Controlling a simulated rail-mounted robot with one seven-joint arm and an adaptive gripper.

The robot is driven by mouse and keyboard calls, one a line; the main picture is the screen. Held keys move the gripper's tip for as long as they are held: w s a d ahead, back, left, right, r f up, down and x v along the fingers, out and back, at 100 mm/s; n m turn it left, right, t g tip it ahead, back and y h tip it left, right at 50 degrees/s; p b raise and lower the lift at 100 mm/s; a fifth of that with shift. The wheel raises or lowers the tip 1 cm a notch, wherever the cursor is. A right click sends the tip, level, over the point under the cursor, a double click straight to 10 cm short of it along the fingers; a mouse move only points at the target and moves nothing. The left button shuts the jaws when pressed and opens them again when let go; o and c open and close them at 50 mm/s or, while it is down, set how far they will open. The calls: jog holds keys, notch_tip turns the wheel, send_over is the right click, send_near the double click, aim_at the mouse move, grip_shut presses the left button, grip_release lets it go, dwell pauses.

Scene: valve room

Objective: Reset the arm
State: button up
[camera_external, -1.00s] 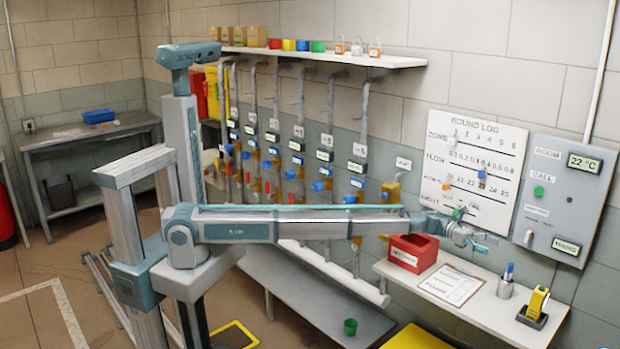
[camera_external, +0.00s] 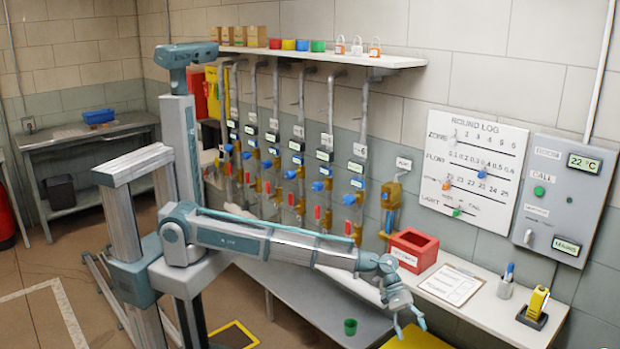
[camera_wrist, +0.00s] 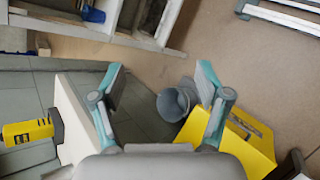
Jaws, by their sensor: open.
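My gripper (camera_external: 408,318) hangs at the end of my arm in the external view, pointing down and a little right. It is in front of the small shelf with the red box and above the yellow object on the floor. In the wrist view my gripper (camera_wrist: 160,85) shows two teal and grey fingers spread wide, with nothing between them. My arm reaches right and slightly down from its column.
A red box (camera_external: 413,248), a clipboard (camera_external: 451,285), a pen cup (camera_external: 506,285) and a yellow device (camera_external: 537,303) stand on the right shelf. The round log board (camera_external: 472,170) and valve pipes line the wall.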

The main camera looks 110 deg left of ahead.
jog(key=s+d+f+m+g+y, duration=0.1)
jog(key=s+d+f+m+g, duration=0.15)
jog(key=s, duration=0.45)
jog(key=s+d+f+m+g+y, duration=0.1)
jog(key=s+d+f+m, duration=0.25)
jog(key=s, duration=0.25)
jog(key=s+d+f+m+g+y, duration=0.1)
jog(key=s+d+f+m+g, duration=0.2)
jog(key=s, duration=0.4)
jog(key=s+a+f+m+y, duration=0.1)
jog(key=s+f+m+y, duration=0.25)
jog(key=s+m, duration=0.75)
jog(key=s+f+n+g+b, duration=0.1)
jog(key=s+f+g+b, duration=0.2)
jog(key=s+f, duration=0.9)
jog(key=s+f+n+g+b, duration=0.2)
jog(key=s+f, duration=1)
jog(key=s, duration=0.7)
jog(key=g+y+b, duration=0.1)
jog(key=g, duration=0.1)
jog(key=shift+s+f+g+b, duration=0.25)
jog(key=shift+s+g+b, duration=0.05)
jog(key=shift+g+b, duration=0.1)
jog(key=shift+w, duration=0.1)
